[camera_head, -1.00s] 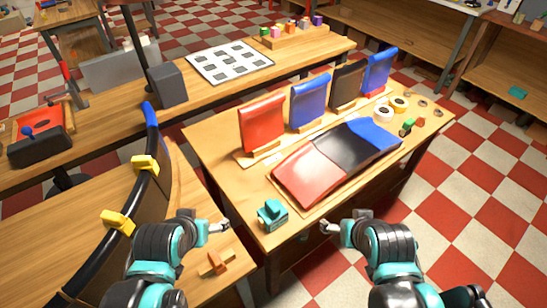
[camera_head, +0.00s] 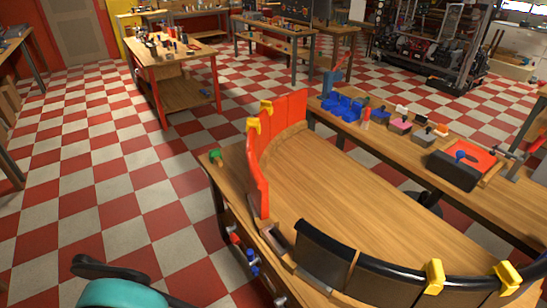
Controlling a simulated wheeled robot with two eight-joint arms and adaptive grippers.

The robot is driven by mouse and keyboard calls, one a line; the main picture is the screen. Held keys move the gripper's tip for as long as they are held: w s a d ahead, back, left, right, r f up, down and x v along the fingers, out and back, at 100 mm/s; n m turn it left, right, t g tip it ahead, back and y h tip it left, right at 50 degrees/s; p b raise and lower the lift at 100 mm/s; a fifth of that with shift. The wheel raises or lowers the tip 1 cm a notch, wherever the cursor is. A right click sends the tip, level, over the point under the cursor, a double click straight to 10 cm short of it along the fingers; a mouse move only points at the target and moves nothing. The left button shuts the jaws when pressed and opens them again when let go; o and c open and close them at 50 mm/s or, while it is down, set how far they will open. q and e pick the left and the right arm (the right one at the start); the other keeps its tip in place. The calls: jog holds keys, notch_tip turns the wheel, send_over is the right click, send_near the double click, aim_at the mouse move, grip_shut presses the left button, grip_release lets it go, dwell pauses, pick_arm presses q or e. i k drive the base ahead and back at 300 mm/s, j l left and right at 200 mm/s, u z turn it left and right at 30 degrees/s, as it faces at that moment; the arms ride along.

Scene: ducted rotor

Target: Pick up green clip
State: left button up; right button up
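A small green clip (camera_head: 215,156) is at the far left corner of the wooden bench (camera_head: 330,185), left of a curved red panel. It is small, so its exact shape and how it sits are hard to tell. Part of my own arm, teal and black, shows at the bottom left. Neither gripper's fingers are in view, and nothing touches the clip.
Red panels (camera_head: 257,185) with yellow clips (camera_head: 267,107) stand along the bench's left edge. Black panels (camera_head: 325,260) curve along the front. A side bench (camera_head: 400,139) holds blue parts and a red tray. Checkered floor at left is open.

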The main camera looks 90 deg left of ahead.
aim_at(214, 153)
jog(key=u, duration=0.45)
jog(key=l+u, duration=0.1)
jog(key=u, duration=0.85)
jog(key=k+u, duration=0.1)
jog(key=u, duration=0.4)
jog(key=i+u, duration=0.15)
jog(key=u, duration=1.45)
jog(key=k, duration=0.3)
jog(key=k+l+z, duration=0.1)
jog(key=k+z, duration=0.35)
jog(key=k+l+z, duration=0.25)
jog(key=k+z, duration=0.2)
jog(key=i+j+z, duration=0.15)
jog(key=j+z, duration=0.2)
jog(key=i+j+z, duration=0.15)
jog(key=z, duration=0.15)
jog(key=j+z, duration=0.35)
jog(key=i+j+z, duration=0.1)
jog(key=j+z, duration=0.25)
jog(key=j, duration=0.9)
jog(key=i+j, duration=0.15)
jog(key=j, duration=1.7)
jog(key=i+j, duration=0.1)
jog(key=j, duration=0.8)
